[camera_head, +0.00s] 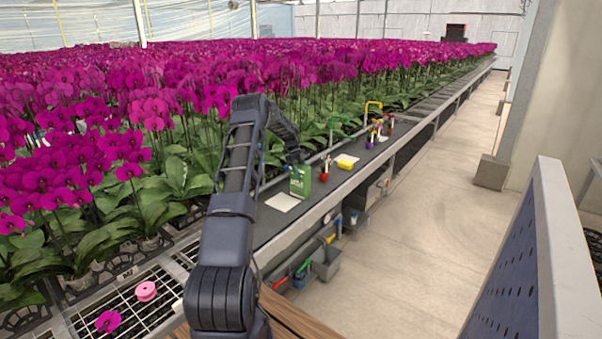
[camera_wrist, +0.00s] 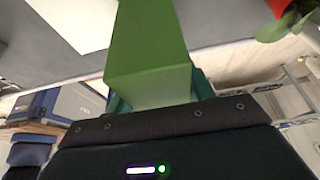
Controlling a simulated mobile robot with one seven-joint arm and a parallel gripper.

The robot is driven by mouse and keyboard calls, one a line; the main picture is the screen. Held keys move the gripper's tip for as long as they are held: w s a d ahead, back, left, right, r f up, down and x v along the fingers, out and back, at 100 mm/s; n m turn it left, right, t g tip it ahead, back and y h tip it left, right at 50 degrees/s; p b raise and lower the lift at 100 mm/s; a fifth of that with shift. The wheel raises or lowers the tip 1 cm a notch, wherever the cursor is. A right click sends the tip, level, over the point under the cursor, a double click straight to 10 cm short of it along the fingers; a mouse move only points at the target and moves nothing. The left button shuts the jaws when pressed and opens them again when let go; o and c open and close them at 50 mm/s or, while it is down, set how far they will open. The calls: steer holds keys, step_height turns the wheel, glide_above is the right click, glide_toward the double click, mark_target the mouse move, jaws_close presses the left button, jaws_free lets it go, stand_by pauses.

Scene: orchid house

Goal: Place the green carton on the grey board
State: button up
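The green carton (camera_head: 300,182) is upright at the dark bench strip, with pale lettering on its front. My gripper (camera_head: 294,160) comes to its top from behind and left. In the wrist view, the green carton (camera_wrist: 147,50) fills the space between the teal fingers of my gripper (camera_wrist: 160,92), which close on its two sides. A pale flat board (camera_head: 283,202), off-white to light grey, lies on the bench just left of and nearer than the carton. It shows in the wrist view too (camera_wrist: 82,22). I cannot tell whether the carton's base touches the bench.
A red pot (camera_head: 324,176) stands just right of the carton. Beyond it are a yellow block (camera_head: 344,164) and several small items. Dense magenta orchids (camera_head: 180,90) line the left side. A pink spool (camera_head: 146,291) lies on wire mesh. The aisle floor (camera_head: 420,240) is clear.

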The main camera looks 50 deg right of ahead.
steer(key=shift+o, duration=1.4)
steer(key=shift+r, duration=0.1)
